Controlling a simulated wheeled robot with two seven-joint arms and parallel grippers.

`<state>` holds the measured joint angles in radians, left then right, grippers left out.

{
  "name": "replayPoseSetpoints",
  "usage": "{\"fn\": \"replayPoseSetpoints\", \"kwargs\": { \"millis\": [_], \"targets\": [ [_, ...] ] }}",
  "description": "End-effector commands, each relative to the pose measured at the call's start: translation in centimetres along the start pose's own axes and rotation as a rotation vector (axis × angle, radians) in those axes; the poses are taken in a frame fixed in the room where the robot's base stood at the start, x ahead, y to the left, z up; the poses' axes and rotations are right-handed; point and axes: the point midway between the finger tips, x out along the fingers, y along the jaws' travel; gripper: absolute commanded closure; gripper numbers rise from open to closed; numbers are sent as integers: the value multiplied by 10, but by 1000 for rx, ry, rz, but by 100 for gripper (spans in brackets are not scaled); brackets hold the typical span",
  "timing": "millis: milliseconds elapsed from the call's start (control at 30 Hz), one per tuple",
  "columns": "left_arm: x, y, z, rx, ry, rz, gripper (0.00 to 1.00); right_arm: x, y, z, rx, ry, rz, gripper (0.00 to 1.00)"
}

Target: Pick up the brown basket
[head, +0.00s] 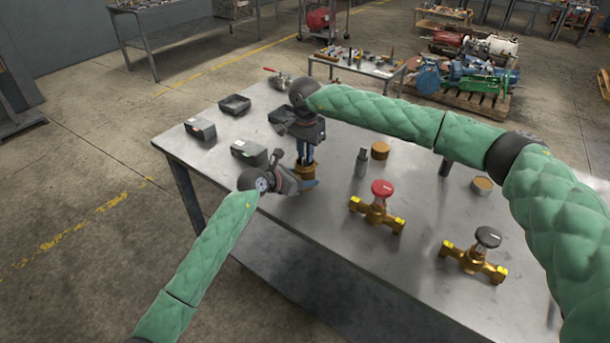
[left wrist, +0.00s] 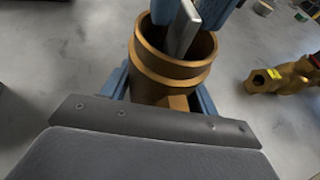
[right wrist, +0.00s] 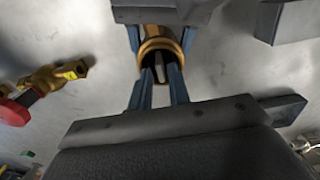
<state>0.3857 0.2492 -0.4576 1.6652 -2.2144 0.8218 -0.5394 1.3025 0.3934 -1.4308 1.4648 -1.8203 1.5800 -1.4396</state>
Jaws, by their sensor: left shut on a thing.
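The brown basket (head: 306,171) appears as a brassy, cup-like cylinder standing at the table's front left. Its round open mouth shows in the left wrist view (left wrist: 178,67) and the right wrist view (right wrist: 161,43). My left gripper (head: 304,184) is shut on it low down, with blue fingers on either side. My right gripper (head: 307,160) is above it, pointing down. Its blue fingers reach to the mouth and stand apart. A flat grey bar (left wrist: 185,27) runs between them into the mouth. Its lower end is hidden inside.
A red-handled valve (head: 379,205) and a black-handled valve (head: 473,258) lie to the right. A grey cylinder (head: 361,162) and a brown cylinder (head: 380,150) stand behind. Dark grey bins (head: 200,131) are at the left.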

Motion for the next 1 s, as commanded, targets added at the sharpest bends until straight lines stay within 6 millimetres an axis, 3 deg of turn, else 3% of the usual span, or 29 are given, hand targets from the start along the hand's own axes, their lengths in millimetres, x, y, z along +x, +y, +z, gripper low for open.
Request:
{"fn": "replayPoseSetpoints", "kwargs": {
  "millis": [233, 433, 533, 1000],
  "targets": [
    [0, 0, 0, 0, 0, 0, 84, 26, 0, 0, 1, -1, 0, 82],
    [0, 0, 0, 0, 0, 0, 84, 26, 0, 0, 1, 0, -1, 84],
    [0, 0, 0, 0, 0, 0, 84, 26, 0, 0, 1, 0, -1, 100],
    [0, 0, 0, 0, 0, 0, 84, 18, -1, 0, 1, 0, -2, 100]
  ]
}}
